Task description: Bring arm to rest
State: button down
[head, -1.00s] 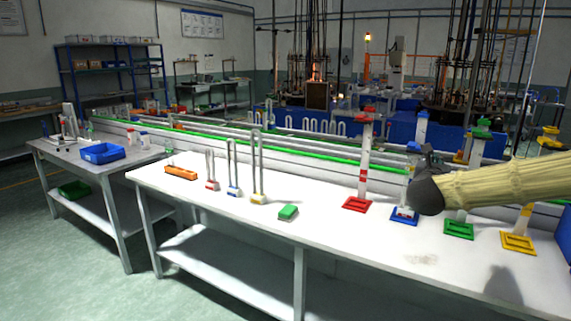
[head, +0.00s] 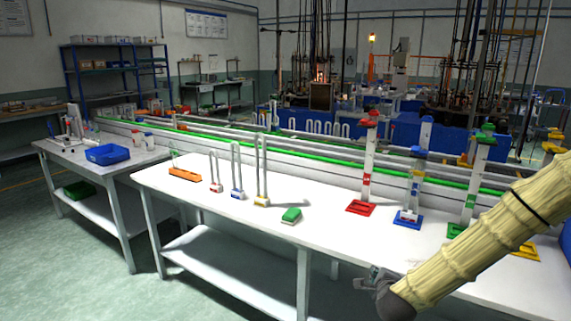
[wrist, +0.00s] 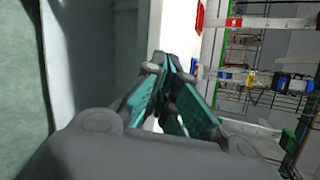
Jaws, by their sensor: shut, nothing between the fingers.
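My arm, in a pale yellow sleeve, reaches in from the right in the head view. My gripper (head: 368,283) hangs at the front edge of the white table (head: 330,238), partly hidden behind the dark wrist end. In the wrist view my gripper (wrist: 165,62) shows its teal-sided fingers meeting at the tips, with nothing between them. It is apart from the stands and tubes.
Red (head: 361,208), blue (head: 408,218), green and yellow (head: 527,252) stands line the table's right part. A green block (head: 291,215), U-shaped tubes on small bases (head: 237,194) and an orange holder (head: 185,174) stand further left. The table's front middle is clear.

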jog(key=s+a+f+n+g+y+p, duration=0.1)
jog(key=s+a+f+n+g, duration=0.2)
jog(key=s+f+n, duration=0.5)
jog(key=s+a+f+n+g+y, duration=0.25)
jog(key=s+f+n, duration=0.25)
jog(key=s+f, duration=0.8)
jog(key=s+f+n+g, duration=0.2)
jog(key=s+n, duration=0.1)
jog(key=s, duration=0.5)
jog(key=s+f+n+g+h+p, duration=0.1)
jog(key=s+f+n+g, duration=0.2)
jog(key=s, duration=0.6)
jog(key=s+f+n+g, duration=0.2)
jog(key=s+n, duration=0.2)
jog(key=s, duration=0.4)
jog(key=shift+s+d+f+n+p, duration=0.3)
jog(key=shift+s+d+n+p, duration=0.05)
jog(key=shift+s+d+n, duration=0.1)
jog(key=shift+w, duration=0.15)
